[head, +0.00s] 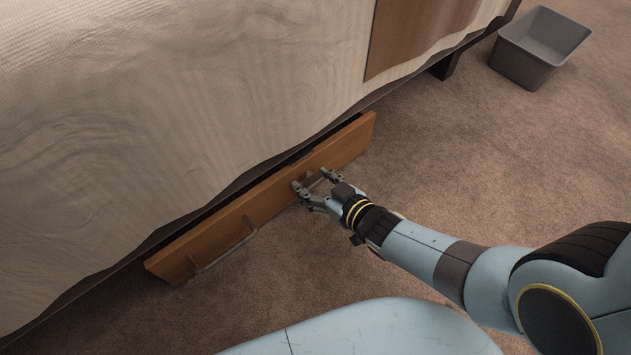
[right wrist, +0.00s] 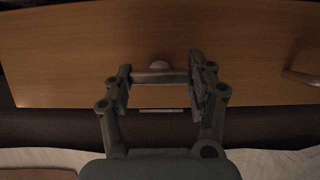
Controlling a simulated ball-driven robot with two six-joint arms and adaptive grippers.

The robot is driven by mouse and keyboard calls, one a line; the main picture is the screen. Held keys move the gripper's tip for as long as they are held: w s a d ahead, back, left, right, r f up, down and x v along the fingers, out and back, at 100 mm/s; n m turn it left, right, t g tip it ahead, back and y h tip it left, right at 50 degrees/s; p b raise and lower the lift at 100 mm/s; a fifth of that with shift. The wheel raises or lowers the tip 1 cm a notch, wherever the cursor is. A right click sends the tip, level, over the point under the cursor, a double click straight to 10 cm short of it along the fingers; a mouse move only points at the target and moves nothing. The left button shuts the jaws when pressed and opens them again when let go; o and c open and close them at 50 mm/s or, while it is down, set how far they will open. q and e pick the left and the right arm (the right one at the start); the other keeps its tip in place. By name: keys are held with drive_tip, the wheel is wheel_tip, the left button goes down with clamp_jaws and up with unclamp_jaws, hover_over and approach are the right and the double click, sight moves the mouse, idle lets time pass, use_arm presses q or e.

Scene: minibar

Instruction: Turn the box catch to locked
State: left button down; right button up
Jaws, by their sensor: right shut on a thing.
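The wooden box front (head: 215,222) sits low under the bed's edge, and its face fills the top of the right wrist view (right wrist: 70,60). The catch (right wrist: 158,75) is a small grey bar on that face with a rounded part at its middle. It lies level across the right wrist view. My right gripper (head: 312,180) is at the box front, with one finger at each end of the bar, shut on it. In the head view the fingers mostly hide the catch. My left gripper is in neither view.
A thin bar handle (head: 225,252) sticks out from the box's nearer part. A pale plate (right wrist: 162,110) shows by the box edge. The bed cover (head: 180,90) hangs just above. A grey bin (head: 528,62) stands at the far right. The carpet before the box is clear.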

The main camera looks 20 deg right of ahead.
drive_tip(key=o, duration=1.2)
drive_tip(key=shift+r, duration=0.1)
wheel_tip(320, 180, up, 10)
drive_tip(key=shift+f, duration=0.1)
idle(0.3)
